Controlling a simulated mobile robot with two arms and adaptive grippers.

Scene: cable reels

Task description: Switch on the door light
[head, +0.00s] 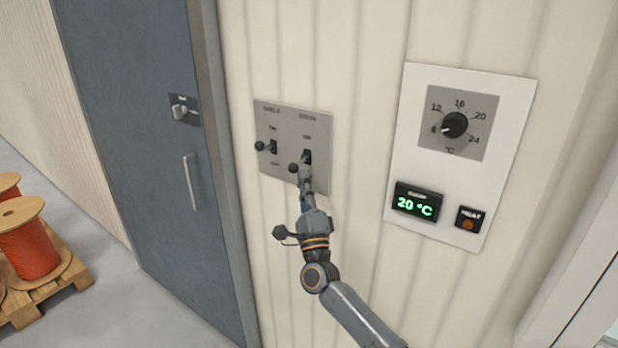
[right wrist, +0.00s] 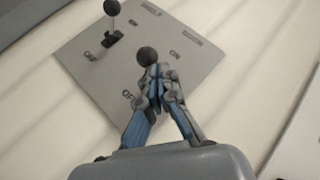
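A grey switch panel (head: 290,183) on the wall carries two levers with black ball knobs. Its small headings are hard to read; ON and OFF marks show in the right wrist view (right wrist: 88,88). The left lever (head: 260,146) sticks out roughly level. The right lever's knob (head: 294,168) hangs lower than its base, towards the OFF end. My right gripper (head: 304,174) is at the right lever, fingertips together just below the knob (right wrist: 147,56). The fingers hide the stem, so I cannot tell whether they touch it. My left gripper is out of view.
A blue-grey door (head: 150,130) with a handle (head: 190,181) and latch (head: 182,111) is left of the panel. A thermostat panel (head: 386,228) with a dial (head: 455,125) and a green 20 °C display (head: 415,205) is to the right. Orange cable reels (head: 30,250) stand on a pallet at far left.

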